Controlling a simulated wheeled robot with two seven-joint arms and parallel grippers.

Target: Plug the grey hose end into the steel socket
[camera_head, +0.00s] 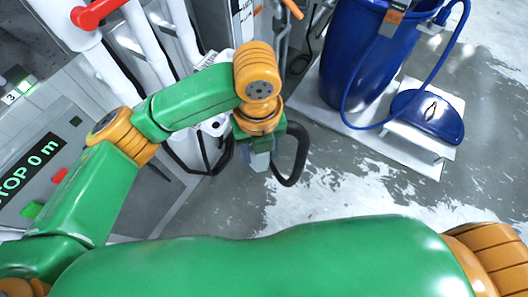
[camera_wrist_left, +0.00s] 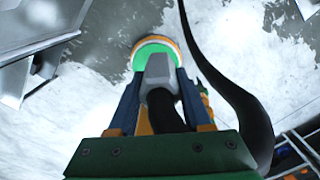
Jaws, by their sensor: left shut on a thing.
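My left gripper (camera_head: 257,148) hangs over the floor in the middle of the head view, beside the white pipes. In the left wrist view its blue fingers (camera_wrist_left: 160,103) are shut on the grey hose end (camera_wrist_left: 157,72). In the head view only a small pale part of the hose end shows below the gripper. The black hose (camera_head: 296,160) loops down beside it and also crosses the left wrist view (camera_wrist_left: 238,90). I cannot make out the steel socket. My right gripper is out of view.
White pipes with a red handle (camera_head: 97,13) and a grey panel with a lit display (camera_head: 30,172) stand at the left. A blue barrel (camera_head: 353,50) and a blue lid (camera_head: 426,117) with pliers are on white platforms at the upper right. Wet, white-patched floor is open between.

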